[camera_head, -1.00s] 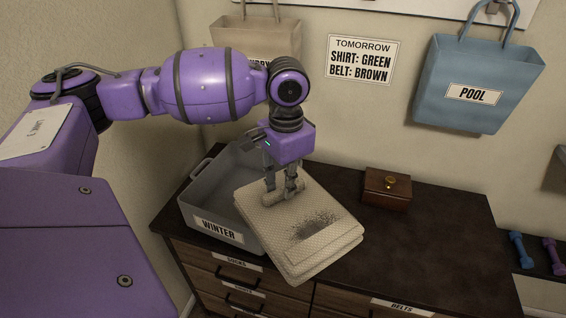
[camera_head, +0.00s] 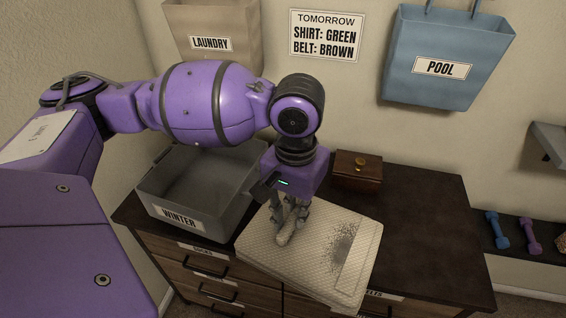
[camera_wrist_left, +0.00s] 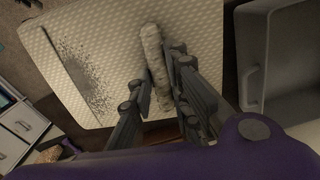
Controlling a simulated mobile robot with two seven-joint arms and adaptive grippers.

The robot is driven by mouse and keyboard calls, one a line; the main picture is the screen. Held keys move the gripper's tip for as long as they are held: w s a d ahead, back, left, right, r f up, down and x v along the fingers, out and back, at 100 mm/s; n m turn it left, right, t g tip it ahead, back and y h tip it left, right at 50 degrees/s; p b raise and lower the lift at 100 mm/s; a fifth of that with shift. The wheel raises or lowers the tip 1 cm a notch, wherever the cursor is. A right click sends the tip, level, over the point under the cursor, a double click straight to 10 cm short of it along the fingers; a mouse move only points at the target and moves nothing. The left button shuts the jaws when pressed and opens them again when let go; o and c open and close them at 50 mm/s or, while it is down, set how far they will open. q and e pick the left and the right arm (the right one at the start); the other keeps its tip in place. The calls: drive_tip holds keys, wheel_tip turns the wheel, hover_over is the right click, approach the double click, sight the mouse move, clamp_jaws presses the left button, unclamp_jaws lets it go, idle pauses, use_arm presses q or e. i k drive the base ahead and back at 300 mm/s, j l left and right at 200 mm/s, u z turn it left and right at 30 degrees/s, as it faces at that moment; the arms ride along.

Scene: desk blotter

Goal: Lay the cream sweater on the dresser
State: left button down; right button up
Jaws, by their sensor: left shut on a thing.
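The cream sweater (camera_head: 310,260) is a folded, textured slab with a dark speckled patch on its right part. My left gripper (camera_head: 291,226) is shut on a raised fold near its left side. The wrist view also shows the sweater (camera_wrist_left: 110,45) and the left gripper (camera_wrist_left: 162,85) pinching the rolled fold. The dresser (camera_head: 430,220) has a dark top; the sweater is over its front middle and hides part of the front edge and drawers. I cannot tell whether the sweater touches the top. My right gripper is not in view.
A grey bin labelled WINTER (camera_head: 178,216) stands left of the sweater. A small brown box (camera_head: 358,172) with a gold knob sits behind it. The dresser's right part is clear. A blue POOL bag (camera_head: 445,60) and a LAUNDRY bag (camera_head: 210,25) hang on the wall.

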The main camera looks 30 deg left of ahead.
sight(400, 236)
drive_tip(key=i+l, duration=0.15)
drive_tip(key=l, duration=0.2)
drive_tip(key=i+l, duration=0.1)
drive_tip(key=l, duration=0.2)
drive_tip(key=i+l, duration=0.15)
drive_tip(key=l, duration=0.2)
drive_tip(key=i+l, duration=0.1)
drive_tip(key=l, duration=0.2)
drive_tip(key=i+l, duration=0.15)
drive_tip(key=l, duration=0.2)
